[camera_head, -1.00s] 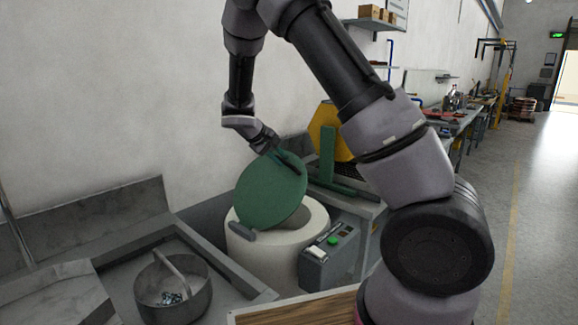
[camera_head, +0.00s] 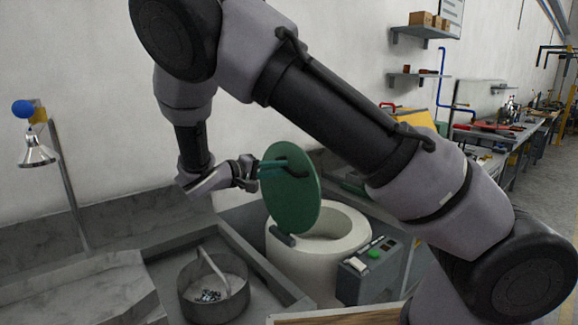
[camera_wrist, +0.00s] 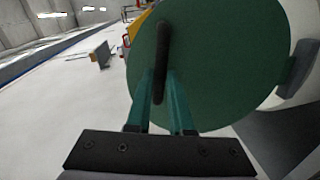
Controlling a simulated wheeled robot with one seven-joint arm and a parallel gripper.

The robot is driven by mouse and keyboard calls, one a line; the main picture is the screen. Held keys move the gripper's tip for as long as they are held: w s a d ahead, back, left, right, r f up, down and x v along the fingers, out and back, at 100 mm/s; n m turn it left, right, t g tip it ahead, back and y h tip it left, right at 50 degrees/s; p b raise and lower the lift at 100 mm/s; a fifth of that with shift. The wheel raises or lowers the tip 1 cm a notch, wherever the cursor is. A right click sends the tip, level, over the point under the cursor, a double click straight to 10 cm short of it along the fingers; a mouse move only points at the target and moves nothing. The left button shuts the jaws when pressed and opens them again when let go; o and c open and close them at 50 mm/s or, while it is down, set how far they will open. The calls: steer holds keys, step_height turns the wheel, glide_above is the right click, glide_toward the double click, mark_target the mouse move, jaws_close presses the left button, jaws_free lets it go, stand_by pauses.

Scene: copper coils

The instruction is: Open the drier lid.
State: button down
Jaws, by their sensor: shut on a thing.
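The drier is a cream drum (camera_head: 345,265) with a round green lid (camera_head: 305,205). The lid is raised on its hinge (camera_head: 283,237) and stands almost upright, and the drum's mouth shows behind it. My gripper (camera_head: 284,167) is shut on the dark handle (camera_head: 296,165) near the top of the lid. In the wrist view the teal fingers (camera_wrist: 160,95) are on either side of the dark bar handle (camera_wrist: 161,62), with the green lid (camera_wrist: 225,65) behind it.
A control box (camera_head: 365,272) with a green button stands right of the drum. At left, a grey sink bench holds a round pan (camera_head: 187,291) with small metal parts. A bell-shaped lamp or shower head (camera_head: 38,152) hangs on a post. The wall is behind.

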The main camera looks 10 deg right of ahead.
steer(key=shift+s+a+f, duration=0.35)
steer(key=shift+s+a, duration=0.2)
steer(key=shift+a, duration=0.05)
steer(key=c, duration=0.8)
jaws_free()
steer(key=shift+w+f, duration=0.1)
steer(key=shift+f, duration=0.05)
steer(key=v, duration=1.1)
steer(key=shift+d, duration=0.1)
